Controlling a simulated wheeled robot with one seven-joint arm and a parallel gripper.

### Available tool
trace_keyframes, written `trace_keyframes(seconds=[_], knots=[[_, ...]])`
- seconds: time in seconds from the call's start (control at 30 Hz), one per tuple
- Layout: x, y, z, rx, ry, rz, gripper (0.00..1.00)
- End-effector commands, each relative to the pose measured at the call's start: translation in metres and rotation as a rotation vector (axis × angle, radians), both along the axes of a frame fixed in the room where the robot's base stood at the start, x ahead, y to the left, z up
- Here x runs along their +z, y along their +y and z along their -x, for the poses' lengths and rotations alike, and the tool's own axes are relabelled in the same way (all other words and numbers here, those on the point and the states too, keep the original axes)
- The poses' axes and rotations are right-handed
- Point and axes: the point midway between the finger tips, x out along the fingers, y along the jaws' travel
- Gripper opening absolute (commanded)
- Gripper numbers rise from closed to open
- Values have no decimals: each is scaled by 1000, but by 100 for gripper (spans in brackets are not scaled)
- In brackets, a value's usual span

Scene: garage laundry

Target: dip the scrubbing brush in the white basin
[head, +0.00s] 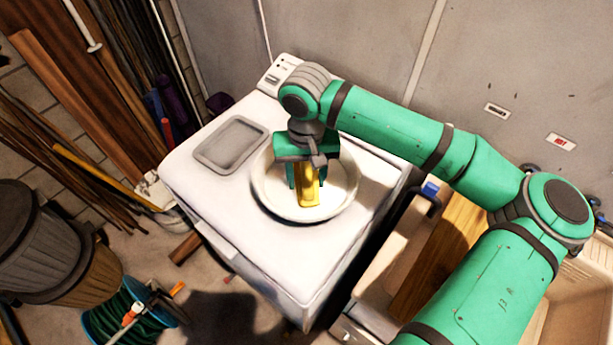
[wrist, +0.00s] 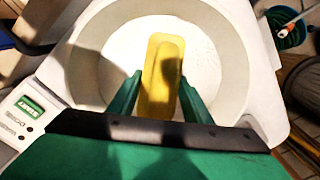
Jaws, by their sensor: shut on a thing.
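The white basin (head: 345,207) stands on top of the white washing machine. It also shows in the wrist view (wrist: 92,70), with a pale, bright floor inside. The scrubbing brush (head: 309,190) is a yellow block; in the wrist view the yellow brush (wrist: 160,78) points away from my gripper into the basin. My gripper (head: 306,182) is over the basin, pointing down, shut on the brush. Its green fingers flank the brush in the wrist view (wrist: 160,92). The brush's lower end is within the basin's outline. I cannot tell whether it touches the basin floor, and its bristles are hidden.
A grey shallow tray (head: 231,146) lies on the washing machine (head: 205,195), left of the basin. A sink with a wooden board (head: 440,255) is at right, beneath my arm. Bins (head: 50,240), a hose bucket (head: 128,312) and leaning planks stand at left.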

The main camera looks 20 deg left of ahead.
Motion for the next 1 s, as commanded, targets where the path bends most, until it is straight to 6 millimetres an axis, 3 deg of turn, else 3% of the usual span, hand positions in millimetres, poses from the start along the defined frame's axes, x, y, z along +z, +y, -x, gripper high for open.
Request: trace_keyframes(seconds=[0.53,1.0], knots=[[2,0,0,0,0,0,27],[41,0,0,0,-2,0,27]])
